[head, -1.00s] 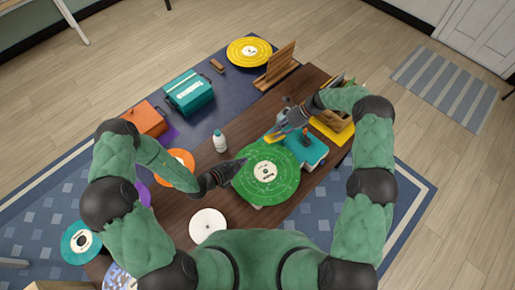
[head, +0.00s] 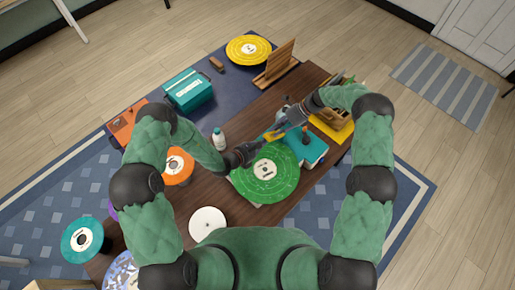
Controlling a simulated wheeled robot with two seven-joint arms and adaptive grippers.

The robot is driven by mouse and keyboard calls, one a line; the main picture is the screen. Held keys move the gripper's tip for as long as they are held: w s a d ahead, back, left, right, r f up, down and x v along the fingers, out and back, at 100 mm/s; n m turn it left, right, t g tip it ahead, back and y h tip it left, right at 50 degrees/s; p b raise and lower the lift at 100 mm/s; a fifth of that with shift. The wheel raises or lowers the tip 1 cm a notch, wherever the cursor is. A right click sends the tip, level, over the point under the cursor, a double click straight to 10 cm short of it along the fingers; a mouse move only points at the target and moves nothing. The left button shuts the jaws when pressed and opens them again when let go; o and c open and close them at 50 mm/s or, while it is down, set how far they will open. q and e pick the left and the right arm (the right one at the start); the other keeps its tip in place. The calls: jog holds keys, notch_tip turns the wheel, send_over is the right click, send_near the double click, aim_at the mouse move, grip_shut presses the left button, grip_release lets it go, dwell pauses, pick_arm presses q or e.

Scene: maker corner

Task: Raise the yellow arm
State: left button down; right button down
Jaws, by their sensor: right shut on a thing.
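A green record (head: 266,176) lies on the teal player (head: 311,148) on the dark brown table. A small yellow-orange piece, which looks like the yellow arm (head: 272,136), shows just beyond the record's far edge. My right gripper (head: 277,129) comes in from the right and is shut on the yellow arm; its fingertips partly hide it. My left gripper (head: 256,149) is at the far left edge of the record, close to the yellow arm. Its fingers are too small and dark to tell whether they are open. I cannot tell how high the yellow arm stands.
A white bottle (head: 219,139) stands just left of my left gripper. A white disc (head: 208,223) and an orange record (head: 178,167) lie on the table. A wooden stand (head: 279,62) is at the far edge. A teal case (head: 189,90) sits beyond the table.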

pick_arm(q)
jog(key=shift+r, duration=0.15)
jog(key=shift+w+d+r, duration=0.2)
jog(key=shift+r, duration=0.2)
jog(key=shift+w+d+r, duration=0.15)
jog(key=shift+w+r, duration=0.05)
jog(key=shift+r, duration=0.15)
pick_arm(e)
jog(key=shift+s+a+f, duration=0.1)
jog(key=shift+s, duration=0.05)
pick_arm(q)
jog(key=shift+w+r, duration=0.1)
jog(key=shift+w, duration=0.1)
pick_arm(e)
jog(key=c, duration=1.2)
grip_release()
jog(key=shift+s+a+f, duration=0.1)
